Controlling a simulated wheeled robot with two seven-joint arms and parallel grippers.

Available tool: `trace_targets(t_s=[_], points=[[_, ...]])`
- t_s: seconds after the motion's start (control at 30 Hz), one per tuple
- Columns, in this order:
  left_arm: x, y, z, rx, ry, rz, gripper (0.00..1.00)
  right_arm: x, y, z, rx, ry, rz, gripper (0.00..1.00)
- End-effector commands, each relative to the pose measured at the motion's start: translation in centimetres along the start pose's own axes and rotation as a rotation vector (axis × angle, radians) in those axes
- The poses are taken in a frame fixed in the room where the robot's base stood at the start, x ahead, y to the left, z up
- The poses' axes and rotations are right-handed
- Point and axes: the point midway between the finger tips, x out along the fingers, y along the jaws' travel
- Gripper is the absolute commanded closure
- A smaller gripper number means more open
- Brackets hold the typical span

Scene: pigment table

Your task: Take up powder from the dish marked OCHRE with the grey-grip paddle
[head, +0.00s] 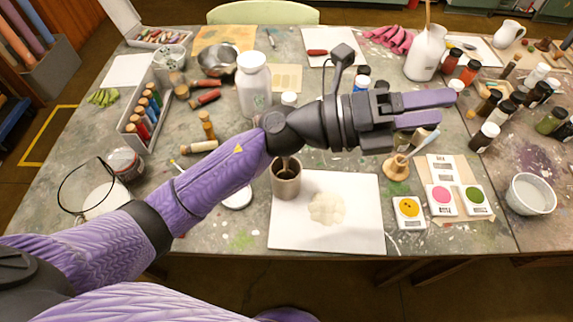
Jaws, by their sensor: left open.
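My left gripper (447,107) reaches across the table from the left, with its two purple fingers apart and nothing between them. Below it, a small wooden holder (397,168) carries upright tools, one with a pale grey-blue end (420,137). Which of them is the grey-grip paddle I cannot tell, as my gripper partly covers them. Three small white square dishes hold powder: yellow-orange (409,207), pink (441,195) and green (475,195). Their labels are too small to read, so the OCHRE mark cannot be confirmed. My right gripper is not in view.
A white board (350,235) with a pale powder patch (326,208) lies at the front middle, a grey-brown cup (286,180) at its corner. A white bowl (531,194) stands at right. Several bottles crowd the right side. A white jar (254,88) stands behind my arm.

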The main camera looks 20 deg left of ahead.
Motion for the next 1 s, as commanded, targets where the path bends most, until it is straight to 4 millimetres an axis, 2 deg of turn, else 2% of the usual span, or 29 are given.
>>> trace_targets(t_s=[0.03, 0.07, 0.1, 0.17, 0.2, 0.3, 0.4, 0.47, 0.53, 1.0], points=[[0.2, 1.6, -1.7, 0.172, 0.251, 0.118, 0.3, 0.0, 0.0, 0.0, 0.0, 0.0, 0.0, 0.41], [-0.5, 3.3, -2.6, 0.27, 0.417, 0.218, 0.3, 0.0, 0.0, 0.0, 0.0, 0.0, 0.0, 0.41], [-2.3, 5.6, -3.0, 0.38, 0.62, 0.368, 0.3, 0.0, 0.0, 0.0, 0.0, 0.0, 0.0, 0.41], [-6.2, 8.4, -1.7, 0.493, 0.875, 0.619, 0.3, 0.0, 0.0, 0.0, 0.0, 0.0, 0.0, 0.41], [-9.0, 9.4, -0.1, 0.534, 1.005, 0.786, 0.3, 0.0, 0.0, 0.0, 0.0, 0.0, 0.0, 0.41], [-14.8, 9.4, 4.0, 0.553, 1.209, 1.134, 0.3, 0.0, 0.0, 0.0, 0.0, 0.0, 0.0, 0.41], [-17.8, 8.5, 6.2, 0.528, 1.291, 1.322, 0.3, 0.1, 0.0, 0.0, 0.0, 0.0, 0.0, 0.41], [-18.6, 8.5, 6.5, 0.518, 1.307, 1.364, 0.3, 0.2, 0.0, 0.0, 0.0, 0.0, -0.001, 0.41], [-19.0, 9.3, 6.2, 0.513, 1.312, 1.371, 0.3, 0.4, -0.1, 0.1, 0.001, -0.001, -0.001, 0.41], [-21.1, 16.9, 2.8, 0.515, 1.311, 1.361, 0.3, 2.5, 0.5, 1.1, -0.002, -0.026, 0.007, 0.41]])
